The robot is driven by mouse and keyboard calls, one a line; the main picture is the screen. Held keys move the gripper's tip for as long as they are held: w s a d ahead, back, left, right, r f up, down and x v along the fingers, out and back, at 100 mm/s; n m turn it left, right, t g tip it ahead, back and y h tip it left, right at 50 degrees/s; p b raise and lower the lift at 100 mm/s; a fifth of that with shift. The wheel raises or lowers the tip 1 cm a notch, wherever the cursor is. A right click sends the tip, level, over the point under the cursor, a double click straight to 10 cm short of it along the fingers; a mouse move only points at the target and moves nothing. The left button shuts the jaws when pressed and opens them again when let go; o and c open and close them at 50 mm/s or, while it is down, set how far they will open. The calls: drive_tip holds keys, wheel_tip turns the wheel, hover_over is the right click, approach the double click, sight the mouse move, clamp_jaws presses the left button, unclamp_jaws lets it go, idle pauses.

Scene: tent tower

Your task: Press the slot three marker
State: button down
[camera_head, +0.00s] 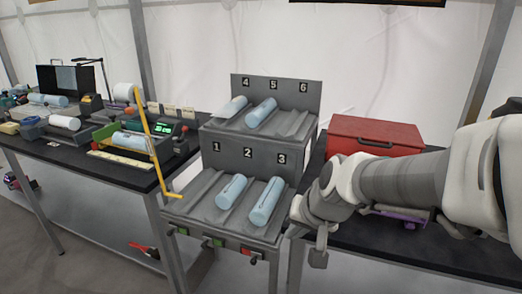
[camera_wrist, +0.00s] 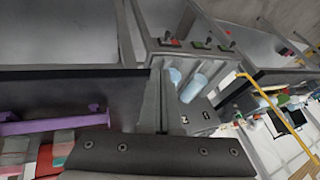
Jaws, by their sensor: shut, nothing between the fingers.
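A grey two-tier rack (camera_head: 190,203) has numbered slots, 1 to 3 below and 4 to 6 above. Small coloured markers sit along its front edge. The red one (camera_head: 246,251) lies below slot 3, and a green one (camera_head: 218,243) is to its left. In the wrist view, the red marker (camera_wrist: 172,42) and green marker (camera_wrist: 200,44) show beyond the fingers. Light blue cylinders lie in slot 2 (camera_head: 232,192) and slot 3 (camera_head: 266,203). My gripper (camera_head: 318,258) is shut and empty, right of the rack's front edge and apart from the red marker.
Blue cylinders lie in slots 4 and 5; slots 1 and 6 look empty. A red toolbox (camera_head: 374,136) stands on the dark table at right, with a purple item (camera_head: 408,219) near my arm. A yellow bent bar (camera_head: 150,140) stands left of the rack, before a cluttered bench.

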drive_tip(key=w+a+f+m+b, duration=0.1)
drive_tip(key=w+f+b, duration=0.3)
drive_tip(key=f, duration=0.7)
drive_tip(key=shift+w+a+f+m, duration=0.3)
drive_tip(key=shift+w+a+m, duration=0.05)
drive_tip(key=shift+m, duration=0.05)
drive_tip(key=b, duration=0.6)
approach(255, 259)
wheel_tip(255, 259, down, 4)
drive_tip(key=d, duration=0.3)
drive_tip(key=shift+w+a+f, duration=0.6)
drive_tip(key=shift+a, duration=0.25)
drive_tip(key=shift+w+a+f, duration=0.55)
drive_tip(key=shift+a+f, duration=0.05)
drive_tip(key=shift+a, duration=0.3)
drive_tip(key=shift+a, duration=0.1)
